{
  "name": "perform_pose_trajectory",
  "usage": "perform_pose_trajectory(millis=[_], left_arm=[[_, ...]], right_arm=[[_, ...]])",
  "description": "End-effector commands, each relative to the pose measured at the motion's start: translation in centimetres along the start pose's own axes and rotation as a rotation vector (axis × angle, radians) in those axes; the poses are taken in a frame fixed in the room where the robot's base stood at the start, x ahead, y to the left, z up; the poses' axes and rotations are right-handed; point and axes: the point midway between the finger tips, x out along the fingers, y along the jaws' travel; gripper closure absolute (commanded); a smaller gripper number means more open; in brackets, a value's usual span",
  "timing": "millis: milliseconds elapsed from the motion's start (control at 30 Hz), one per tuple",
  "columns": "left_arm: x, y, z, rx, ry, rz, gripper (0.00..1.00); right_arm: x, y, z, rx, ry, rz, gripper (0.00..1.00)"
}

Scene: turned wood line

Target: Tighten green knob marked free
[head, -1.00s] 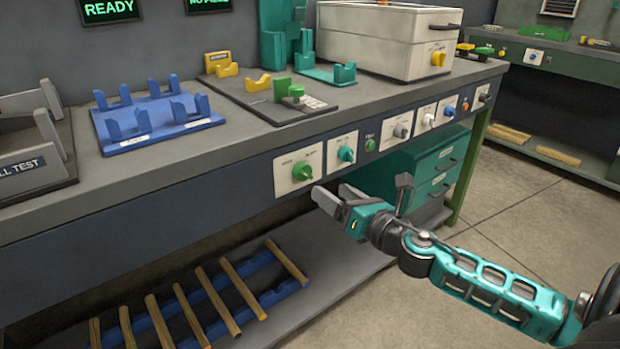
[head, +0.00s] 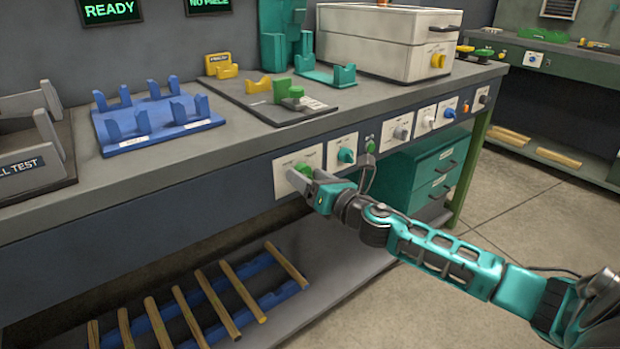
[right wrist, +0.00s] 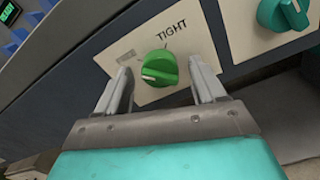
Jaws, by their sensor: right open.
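The green knob (right wrist: 160,68) sits on a cream plate (right wrist: 135,40) on the bench's front panel. In the right wrist view the word TIGHT shows on the plate above the knob; a second label to the left is too blurred to read. The knob's pale pointer line faces left, toward that label. My right gripper (right wrist: 160,85) is open, with one finger on each side of the knob and visible gaps between. In the head view the right gripper (head: 305,178) partly covers the knob (head: 304,170). My left gripper is not in view.
A teal knob (head: 346,155) is on the plate just to the right, with a small green button (head: 370,146) and more controls further along. A blue rack (head: 158,125) stands on the bench top. A lower shelf (head: 330,270) lies beneath.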

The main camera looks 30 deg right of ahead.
Motion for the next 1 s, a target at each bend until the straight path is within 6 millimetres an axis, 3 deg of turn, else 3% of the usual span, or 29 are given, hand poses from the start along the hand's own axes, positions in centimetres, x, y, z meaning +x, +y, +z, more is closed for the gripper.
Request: perform_pose_trajectory(millis=[133, 700, 1000], left_arm=[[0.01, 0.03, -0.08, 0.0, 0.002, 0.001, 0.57], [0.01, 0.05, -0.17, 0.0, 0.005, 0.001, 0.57], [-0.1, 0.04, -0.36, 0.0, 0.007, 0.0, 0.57]], right_arm=[[-0.01, 0.0, -0.01, 0.0, 0.0, 0.0, 0.32], [-0.03, -0.01, 0.0, 0.0, 0.0, 0.0, 0.86], [-0.03, -0.03, 0.05, 0.037, 0.0, -0.001, 0.87]])
